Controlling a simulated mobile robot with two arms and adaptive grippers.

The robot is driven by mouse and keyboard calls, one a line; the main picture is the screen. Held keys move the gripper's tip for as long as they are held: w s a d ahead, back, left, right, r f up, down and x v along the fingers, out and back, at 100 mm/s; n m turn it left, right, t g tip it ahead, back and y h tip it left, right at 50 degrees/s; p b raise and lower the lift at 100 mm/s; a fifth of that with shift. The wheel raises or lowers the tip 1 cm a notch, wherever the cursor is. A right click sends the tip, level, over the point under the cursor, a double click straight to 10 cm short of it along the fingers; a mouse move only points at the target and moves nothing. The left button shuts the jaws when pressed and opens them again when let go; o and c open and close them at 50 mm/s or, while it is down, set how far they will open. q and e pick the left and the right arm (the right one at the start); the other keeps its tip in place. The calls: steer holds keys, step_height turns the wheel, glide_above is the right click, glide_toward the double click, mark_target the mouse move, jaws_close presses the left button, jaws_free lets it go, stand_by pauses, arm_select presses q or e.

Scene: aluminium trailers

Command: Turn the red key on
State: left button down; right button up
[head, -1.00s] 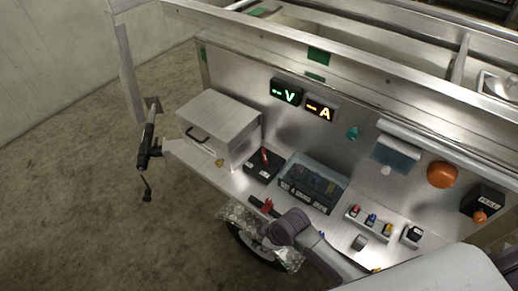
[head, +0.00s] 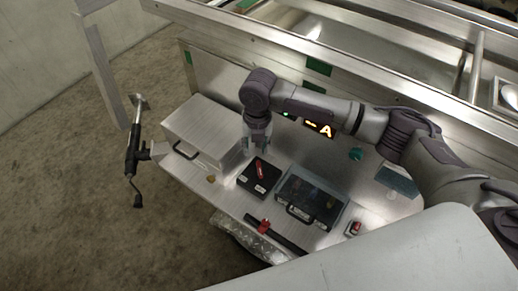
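The red key (head: 261,168) sits on top of a black box (head: 256,183) on the metal shelf, left of a clear-lidded case. My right arm reaches in from the right across the shelf. Its gripper (head: 257,148) points down just behind the red key and looks apart from it. The fingers are small and dark here, so I cannot tell whether they are open or shut. No held object shows. My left gripper is not in view.
A metal box with a black handle (head: 207,130) stands left of the gripper. The clear-lidded case (head: 309,203) is to the right. A black bar with a red part (head: 277,235) lies at the front edge. An orange "A" display (head: 320,129) is on the back panel.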

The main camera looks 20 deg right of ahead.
steer(key=d+r, duration=0.1)
steer(key=n+p, duration=0.1)
glide_above(260, 168)
step_height(260, 168, down, 5)
steer(key=shift+s+r, duration=0.1)
steer(key=shift+r, duration=0.1)
step_height(260, 168, down, 7)
steer(key=shift+f+p, duration=0.1)
steer(key=shift+p, duration=0.2)
steer(key=shift+w+f, duration=0.2)
steer(key=shift+f, duration=0.25)
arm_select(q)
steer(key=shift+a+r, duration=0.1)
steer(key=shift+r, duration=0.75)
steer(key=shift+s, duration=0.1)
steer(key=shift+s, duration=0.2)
arm_select(e)
jaws_close()
